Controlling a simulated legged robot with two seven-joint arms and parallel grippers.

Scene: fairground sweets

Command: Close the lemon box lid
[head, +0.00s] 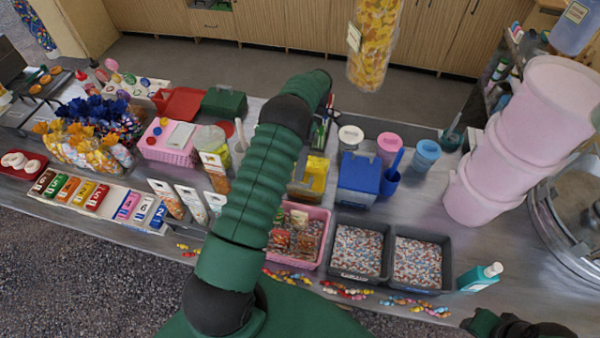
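A yellow box (316,168), which I take to be the lemon box, stands on the counter just right of my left forearm. The arm hides its left side, and I cannot make out clearly how its lid stands. My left arm rises from the bottom and bends over at the top, behind the yellow box. My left gripper (323,132) is mostly hidden there, and its fingers cannot be told apart.
A blue box (359,178) and a blue cup (389,182) stand right of the yellow box. In front are a pink basket (318,215) and two grey trays (332,268) of sweets. Pink tubs (535,110) stand at right. A clear container of yellow sweets (374,45) shows above.

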